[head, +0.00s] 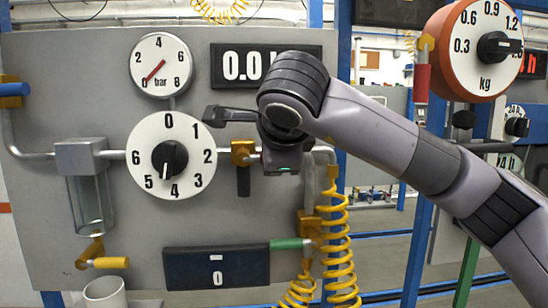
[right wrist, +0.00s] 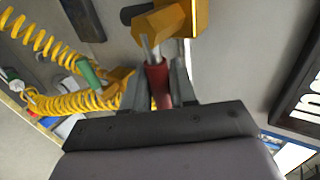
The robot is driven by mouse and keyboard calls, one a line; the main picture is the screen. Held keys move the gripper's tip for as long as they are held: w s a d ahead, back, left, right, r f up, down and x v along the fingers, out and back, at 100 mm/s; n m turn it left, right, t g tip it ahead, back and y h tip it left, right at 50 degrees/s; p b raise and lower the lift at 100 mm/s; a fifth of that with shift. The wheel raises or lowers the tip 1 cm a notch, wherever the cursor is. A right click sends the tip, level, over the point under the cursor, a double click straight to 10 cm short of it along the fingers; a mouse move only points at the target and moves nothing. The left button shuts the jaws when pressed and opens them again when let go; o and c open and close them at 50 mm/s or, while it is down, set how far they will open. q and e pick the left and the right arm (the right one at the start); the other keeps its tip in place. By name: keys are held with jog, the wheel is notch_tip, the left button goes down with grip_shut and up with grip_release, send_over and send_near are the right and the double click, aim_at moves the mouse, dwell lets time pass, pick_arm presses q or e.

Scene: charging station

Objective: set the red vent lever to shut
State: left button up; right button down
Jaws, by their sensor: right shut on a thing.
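The red vent lever (right wrist: 156,80) shows in the right wrist view as a red grip on a thin metal stem. The stem comes out of a yellow valve body (right wrist: 166,24) at the top. My right gripper (right wrist: 160,88) is shut on the red grip, with one finger on each side. In the head view my right gripper (head: 281,160) is at the pipe, right of a yellow valve (head: 243,152) with a black handle hanging down. There the gripper hides the red lever. My left gripper is not in view.
The grey panel (head: 60,100) carries a bar gauge (head: 162,65) near zero, a numbered dial (head: 171,155) and a dark display (head: 225,62). A green lever (head: 286,243) and yellow coiled hoses (head: 338,250) are below right. A white cup (head: 105,293) stands lower left.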

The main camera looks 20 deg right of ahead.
dwell(0.4)
jog(key=c, duration=1)
grip_release()
jog(key=shift+c, duration=0.2)
jog(key=b+v, duration=0.1)
jog(key=v, duration=0.6)
jog(key=shift+b, duration=0.35)
